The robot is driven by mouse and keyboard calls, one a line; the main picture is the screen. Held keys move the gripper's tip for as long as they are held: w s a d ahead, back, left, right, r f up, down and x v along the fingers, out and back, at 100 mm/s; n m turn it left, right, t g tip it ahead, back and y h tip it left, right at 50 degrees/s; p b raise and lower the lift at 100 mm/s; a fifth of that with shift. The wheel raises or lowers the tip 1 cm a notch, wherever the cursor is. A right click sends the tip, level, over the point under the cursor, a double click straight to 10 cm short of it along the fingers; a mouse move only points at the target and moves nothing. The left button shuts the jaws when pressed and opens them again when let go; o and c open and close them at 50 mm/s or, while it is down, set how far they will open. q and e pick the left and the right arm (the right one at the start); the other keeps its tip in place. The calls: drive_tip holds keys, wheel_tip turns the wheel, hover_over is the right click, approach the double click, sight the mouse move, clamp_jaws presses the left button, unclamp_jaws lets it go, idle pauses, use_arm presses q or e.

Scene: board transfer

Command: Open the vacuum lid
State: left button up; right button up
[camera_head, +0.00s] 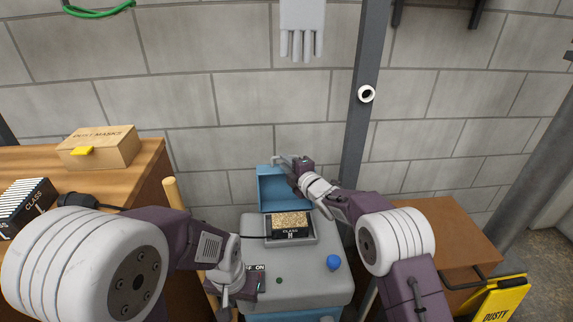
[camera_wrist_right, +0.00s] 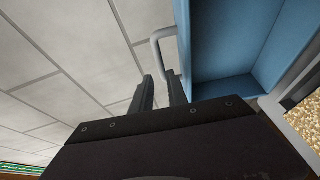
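The vacuum (camera_head: 305,278) has a grey top. Its blue lid (camera_head: 274,190) stands raised at the back, and it also shows in the right wrist view (camera_wrist_right: 222,45). The opening under it shows a filter block (camera_head: 290,226) marked CLASS H. My right gripper (camera_head: 290,163) is at the lid's upper edge. In the right wrist view its fingertips (camera_wrist_right: 160,76) are a little apart, with the lid's grey handle (camera_wrist_right: 155,50) reaching between them; contact is unclear. My left gripper (camera_head: 226,294) points down beside the OFF/ON switch panel (camera_head: 261,280); its finger gap is unclear.
A wooden bench at left holds a dust masks box (camera_head: 98,147) and a CLASS-marked filter (camera_head: 27,201). A blue knob (camera_head: 333,262) is on the vacuum's top right. A brown cabinet (camera_head: 455,232) and a yellow DUSTY bin (camera_head: 500,298) stand at right. A grey post rises behind.

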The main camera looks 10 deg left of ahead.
drive_tip(key=p+v, duration=0.1)
drive_tip(key=v, duration=0.8)
idle(0.3)
